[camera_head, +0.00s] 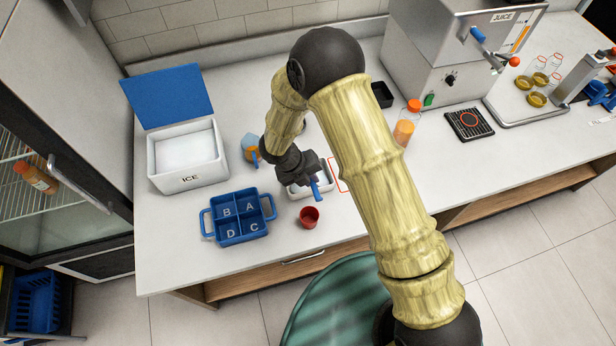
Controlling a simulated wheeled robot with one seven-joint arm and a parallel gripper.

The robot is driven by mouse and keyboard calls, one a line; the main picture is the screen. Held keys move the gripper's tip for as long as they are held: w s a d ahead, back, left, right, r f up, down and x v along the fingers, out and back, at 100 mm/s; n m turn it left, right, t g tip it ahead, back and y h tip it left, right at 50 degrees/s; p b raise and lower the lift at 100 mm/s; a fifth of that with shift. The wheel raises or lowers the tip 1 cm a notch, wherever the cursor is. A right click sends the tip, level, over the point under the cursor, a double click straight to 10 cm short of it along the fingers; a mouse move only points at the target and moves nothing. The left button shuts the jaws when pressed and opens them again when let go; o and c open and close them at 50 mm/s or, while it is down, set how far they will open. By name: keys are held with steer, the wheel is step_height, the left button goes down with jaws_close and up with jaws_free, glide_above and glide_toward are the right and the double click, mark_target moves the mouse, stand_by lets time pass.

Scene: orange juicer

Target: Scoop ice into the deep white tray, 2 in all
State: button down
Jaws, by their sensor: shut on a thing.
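My gripper (311,176) is over a white tray (297,194) near the middle of the counter. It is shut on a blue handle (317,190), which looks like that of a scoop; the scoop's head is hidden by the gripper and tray. My arm and gripper cover much of the tray, so I cannot tell whether ice lies in it. The white ice box (190,179), marked ICE, stands to the left with its blue lid (168,95) open. Its inside looks pale white.
A blue divided tray (238,218) marked A to D and a red cup (309,217) stand near the front edge. A jug with a blue handle (250,148) is beside the ice box. An orange bottle (405,126) and the juicer (450,60) are to the right.

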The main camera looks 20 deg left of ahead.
steer(key=y+p, duration=0.1)
steer(key=d+r+g+y+p, duration=0.1)
steer(key=shift+w+g+y, duration=0.25)
steer(key=shift+g+y, duration=0.05)
steer(key=r+y+p, duration=0.1)
steer(key=p, duration=0.2)
steer(key=r+g+y+p, duration=0.1)
steer(key=r+p, duration=0.1)
steer(key=p, duration=0.1)
steer(key=r+g+y+p, duration=0.1)
steer(key=r+p, duration=0.1)
steer(key=p, duration=0.1)
steer(key=shift+w+d+p, duration=0.25)
steer(key=shift+d+p, duration=0.1)
